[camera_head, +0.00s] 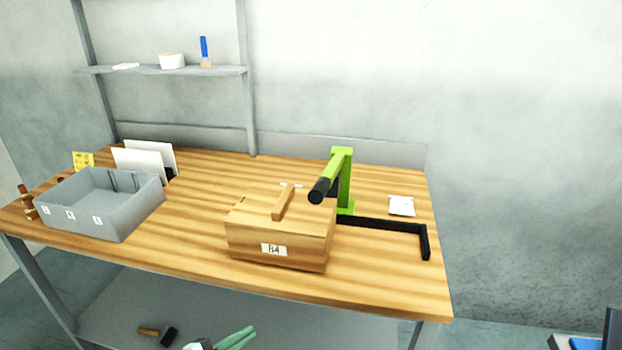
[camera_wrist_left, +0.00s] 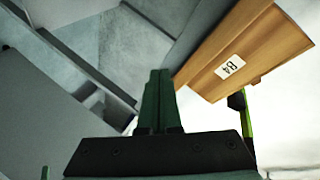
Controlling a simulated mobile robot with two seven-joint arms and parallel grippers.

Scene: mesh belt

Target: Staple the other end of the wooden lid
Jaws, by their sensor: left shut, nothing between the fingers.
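The wooden box (camera_head: 280,250) labelled B4 stands on the workbench. Its wooden lid (camera_head: 255,212) lies on top, with a raised wooden bar across it. A green stapler (camera_head: 344,182) with a black lever end stands at the box's right, its lever reaching over the lid's right end. Its black base bar (camera_head: 385,224) runs to the right. My left gripper (camera_head: 238,338) has green fingers and shows low at the bottom edge, apart from the box. In the left wrist view its fingers (camera_wrist_left: 158,80) are together and empty, with the box (camera_wrist_left: 245,55) beyond to the right.
A grey bin (camera_head: 110,215) with several labels stands at the bench's left, with white panels (camera_head: 145,160) behind it. A white paper (camera_head: 401,206) lies at the right. A hammer (camera_head: 158,335) lies on the lower shelf. The bench's front right is clear.

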